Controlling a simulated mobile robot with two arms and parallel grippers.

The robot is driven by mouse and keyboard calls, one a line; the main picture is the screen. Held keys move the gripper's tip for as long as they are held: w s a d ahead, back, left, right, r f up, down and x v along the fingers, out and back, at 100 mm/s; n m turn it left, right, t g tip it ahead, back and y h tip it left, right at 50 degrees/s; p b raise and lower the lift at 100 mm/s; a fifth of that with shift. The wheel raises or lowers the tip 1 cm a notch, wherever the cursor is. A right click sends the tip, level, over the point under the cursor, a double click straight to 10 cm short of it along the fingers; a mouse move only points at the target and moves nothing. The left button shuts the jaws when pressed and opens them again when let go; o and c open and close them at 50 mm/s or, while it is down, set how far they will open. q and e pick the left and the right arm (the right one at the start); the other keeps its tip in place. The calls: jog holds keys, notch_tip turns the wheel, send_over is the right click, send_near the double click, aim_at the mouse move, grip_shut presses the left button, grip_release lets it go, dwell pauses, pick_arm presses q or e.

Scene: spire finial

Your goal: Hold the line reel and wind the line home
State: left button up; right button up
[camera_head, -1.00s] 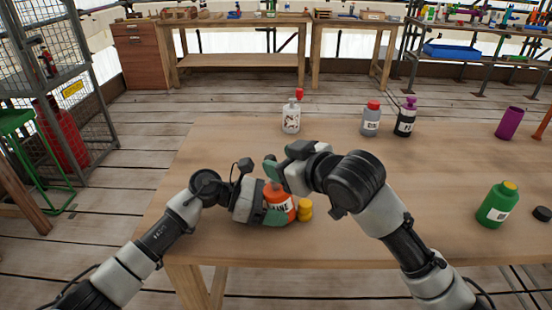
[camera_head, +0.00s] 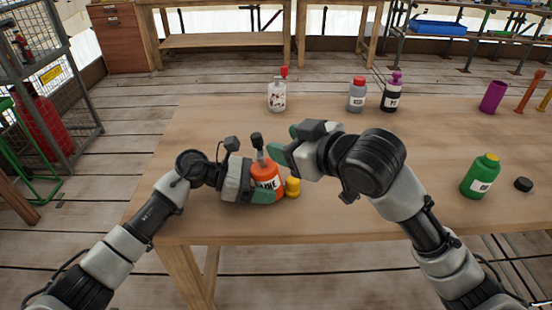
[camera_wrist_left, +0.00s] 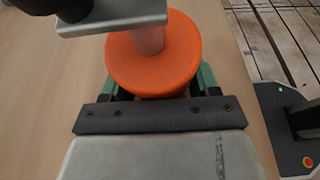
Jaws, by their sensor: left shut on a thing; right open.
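The orange line reel (camera_head: 265,170), with a partly hidden label ending in "ANE", stands upright near the table's front edge. My left gripper (camera_head: 268,192) is shut around its body from the left. On the reel's top are a grey crank arm and a black knob (camera_head: 257,140). In the left wrist view, the reel's round orange top (camera_wrist_left: 155,65) sits between the green fingers, with the grey crank plate (camera_wrist_left: 115,18) above it. My right gripper (camera_head: 285,145) is open and empty, just right of the knob and apart from it. Any line is not visible.
A green bottle (camera_head: 480,178) and a black cap (camera_head: 523,184) are at the right. A white bottle (camera_head: 277,97), grey bottle (camera_head: 356,97) and black bottle (camera_head: 392,95) stand at the back. The middle table is clear.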

pick_arm(q)
jog(key=o, duration=0.8)
